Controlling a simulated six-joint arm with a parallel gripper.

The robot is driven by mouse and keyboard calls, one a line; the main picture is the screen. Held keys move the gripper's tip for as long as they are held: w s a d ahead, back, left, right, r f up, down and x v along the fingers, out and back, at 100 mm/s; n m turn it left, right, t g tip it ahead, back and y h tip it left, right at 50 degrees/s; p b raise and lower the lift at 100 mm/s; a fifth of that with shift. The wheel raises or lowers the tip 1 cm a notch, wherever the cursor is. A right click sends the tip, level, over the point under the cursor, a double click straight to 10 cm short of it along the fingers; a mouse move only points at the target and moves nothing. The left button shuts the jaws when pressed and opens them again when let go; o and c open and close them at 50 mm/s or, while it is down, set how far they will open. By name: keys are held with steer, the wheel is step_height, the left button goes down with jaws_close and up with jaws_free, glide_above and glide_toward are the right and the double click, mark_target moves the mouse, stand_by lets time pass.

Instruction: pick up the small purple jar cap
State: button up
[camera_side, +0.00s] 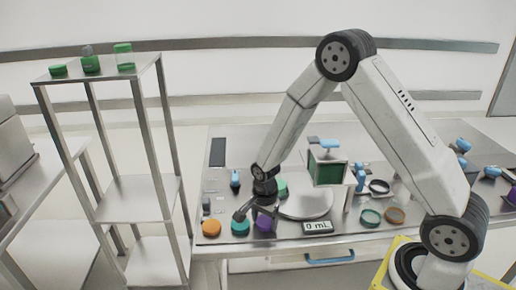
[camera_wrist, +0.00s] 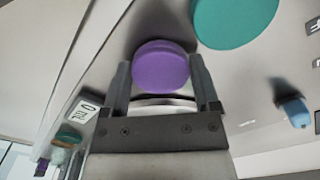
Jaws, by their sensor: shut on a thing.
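The small purple jar cap (camera_wrist: 160,68) is round and sits between my gripper's two fingers in the wrist view. In the side view the purple cap (camera_side: 263,224) shows at table level, partly hidden behind a finger. My gripper (camera_wrist: 160,82) is shut on the cap, with one finger on each side of it. In the side view my gripper (camera_side: 262,214) is low at the front edge of the table. I cannot tell whether the cap is clear of the surface.
A teal cap (camera_side: 240,226) lies just left of the purple one and also shows in the wrist view (camera_wrist: 236,18). An orange cap (camera_side: 211,228) is further left. A scale display (camera_side: 318,227) and a round plate (camera_side: 305,204) are to the right. A metal shelf (camera_side: 140,188) stands left.

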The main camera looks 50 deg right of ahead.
steer(key=shift+r, duration=0.85)
steer(key=s+r, duration=1.1)
steer(key=s, duration=0.3)
steer(key=shift+a, duration=0.25)
steer(key=shift+w, duration=0.1)
steer(key=w+d, duration=0.4)
steer(key=w, duration=0.2)
steer(key=w+d, duration=0.4)
steer(key=w, duration=0.2)
steer(key=w+d, duration=0.4)
steer(key=w, duration=0.2)
steer(key=shift+w+d+f, duration=0.1)
steer(key=shift+w+d, duration=0.1)
steer(key=shift+d, duration=0.05)
